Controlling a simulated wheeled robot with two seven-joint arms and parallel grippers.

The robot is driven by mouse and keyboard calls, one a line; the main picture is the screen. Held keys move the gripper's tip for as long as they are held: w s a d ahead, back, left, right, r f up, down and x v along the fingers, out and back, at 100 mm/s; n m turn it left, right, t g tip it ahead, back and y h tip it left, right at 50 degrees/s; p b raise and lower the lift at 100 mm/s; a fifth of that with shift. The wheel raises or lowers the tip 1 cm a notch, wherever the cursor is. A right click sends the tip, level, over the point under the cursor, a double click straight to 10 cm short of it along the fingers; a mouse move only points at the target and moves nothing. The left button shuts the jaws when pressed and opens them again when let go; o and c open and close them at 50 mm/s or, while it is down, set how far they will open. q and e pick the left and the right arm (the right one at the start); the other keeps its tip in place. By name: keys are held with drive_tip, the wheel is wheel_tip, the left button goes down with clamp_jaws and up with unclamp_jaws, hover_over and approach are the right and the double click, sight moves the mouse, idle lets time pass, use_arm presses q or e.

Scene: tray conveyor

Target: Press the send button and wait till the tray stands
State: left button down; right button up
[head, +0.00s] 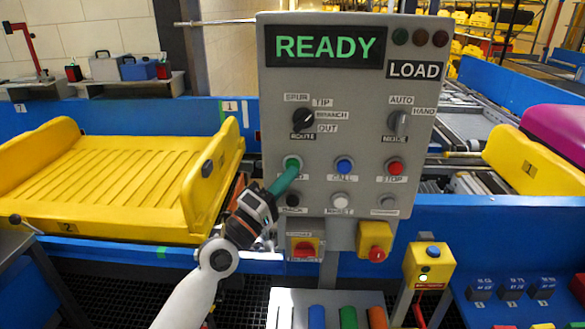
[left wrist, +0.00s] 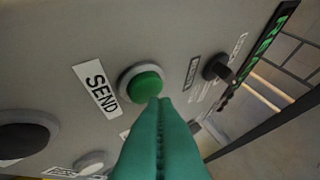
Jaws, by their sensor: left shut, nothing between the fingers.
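The green send button (head: 292,162) is on the grey control panel (head: 270,200), whose display (head: 325,46) reads READY in green. My left gripper (head: 289,176) is shut and empty, its green fingers pointing up at the button. In the left wrist view the send button (left wrist: 145,86) stands in a pale ring beside its SEND label, and the fingertips (left wrist: 160,102) overlap its lower right edge; I cannot tell whether they touch. A yellow tray (head: 68,226) marked 2 lies at the left on the blue conveyor. My right gripper is not in view.
A blue CALL button (head: 344,165) and red STOP button (head: 395,167) sit right of send. Black and white buttons are below, rotary knobs above. Another yellow tray (head: 525,165) marked 1, with a magenta item (head: 556,135), stands at the right. A yellow button box (head: 428,264) stands lower right.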

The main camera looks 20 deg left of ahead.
use_arm(q)
drive_tip(key=shift+w+a, duration=0.15)
drive_tip(key=shift+w, duration=0.35)
idle(0.8)
drive_tip(key=shift+s, duration=0.2)
drive_tip(key=shift+s+d, duration=0.25)
drive_tip(key=shift+s, duration=0.45)
